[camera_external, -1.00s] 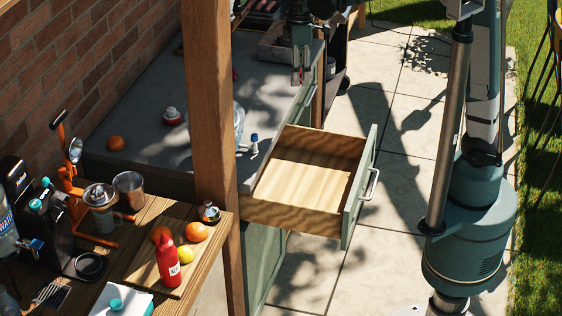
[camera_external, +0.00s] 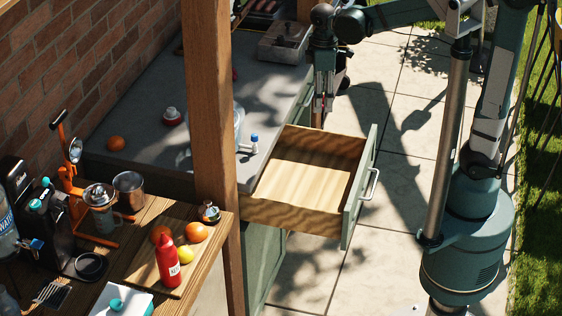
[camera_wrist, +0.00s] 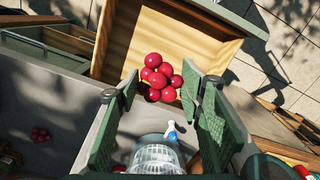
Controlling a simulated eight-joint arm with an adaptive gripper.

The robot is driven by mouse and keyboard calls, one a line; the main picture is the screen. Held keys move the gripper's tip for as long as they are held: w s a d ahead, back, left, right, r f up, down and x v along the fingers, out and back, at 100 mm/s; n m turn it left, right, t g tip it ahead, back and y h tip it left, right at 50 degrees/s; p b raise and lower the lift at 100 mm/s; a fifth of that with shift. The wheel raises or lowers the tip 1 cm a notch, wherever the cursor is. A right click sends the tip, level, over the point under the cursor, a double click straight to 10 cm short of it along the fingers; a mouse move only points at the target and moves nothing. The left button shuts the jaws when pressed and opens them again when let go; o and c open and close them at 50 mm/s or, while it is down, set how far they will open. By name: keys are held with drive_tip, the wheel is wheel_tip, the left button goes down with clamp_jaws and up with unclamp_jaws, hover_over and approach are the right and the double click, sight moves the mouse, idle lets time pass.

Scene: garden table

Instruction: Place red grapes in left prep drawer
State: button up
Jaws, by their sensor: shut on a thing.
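A bunch of red grapes (camera_wrist: 157,78) sits between the fingertips of my gripper (camera_wrist: 160,86) in the wrist view. The fingers are closed on it. In the external view my gripper (camera_external: 323,92) points down past the counter's right edge, beyond the far side of the open drawer and above its level. The grapes are too small to make out clearly there. The open drawer (camera_external: 300,185) has a pale wooden inside, a green front and a metal handle. It looks empty. In the wrist view the drawer (camera_wrist: 205,45) shows behind and above the grapes.
A wooden post (camera_external: 211,150) stands left of the drawer. Another dark red bunch (camera_wrist: 40,134) lies there.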

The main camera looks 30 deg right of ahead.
hover_over(318, 186)
wheel_tip(318, 186, down, 23)
idle(0.6)
drive_tip(key=shift+w, duration=0.1)
drive_tip(key=shift+f+b, duration=0.8)
drive_tip(key=shift+f, duration=2)
drive_tip(key=shift+f+b, duration=0.6)
drive_tip(key=shift+f, duration=1.5)
drive_tip(key=shift+f, duration=0.15)
drive_tip(key=o, duration=0.5)
drive_tip(key=shift+c, duration=0.2)
drive_tip(key=o, duration=0.5)
drive_tip(key=shift+c, duration=0.2)
